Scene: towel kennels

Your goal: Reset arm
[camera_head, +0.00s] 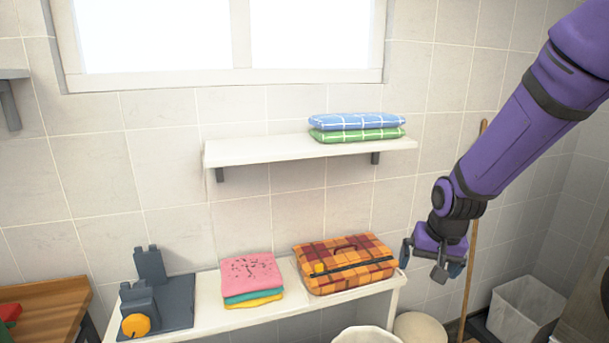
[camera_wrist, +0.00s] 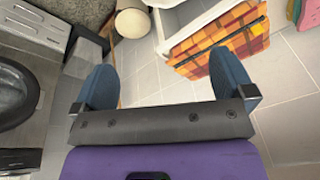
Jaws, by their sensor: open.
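My purple arm comes in from the upper right in the head view. My gripper (camera_head: 434,262) hangs at its end, to the right of the bench and of the orange plaid bundle. In the wrist view my gripper (camera_wrist: 165,90) shows two blue fingers spread wide apart. It is open, with nothing between the fingers but wall tiles beyond. The gripper appears clear of the objects around it.
A white bench (camera_head: 217,322) holds an orange plaid bundle (camera_head: 345,263), folded towels (camera_head: 251,277) and a grey device (camera_head: 155,301). A wall shelf (camera_head: 260,151) bears blue and green towels (camera_head: 357,127). A wooden pole (camera_head: 472,240) and a white bin (camera_head: 524,305) stand at right.

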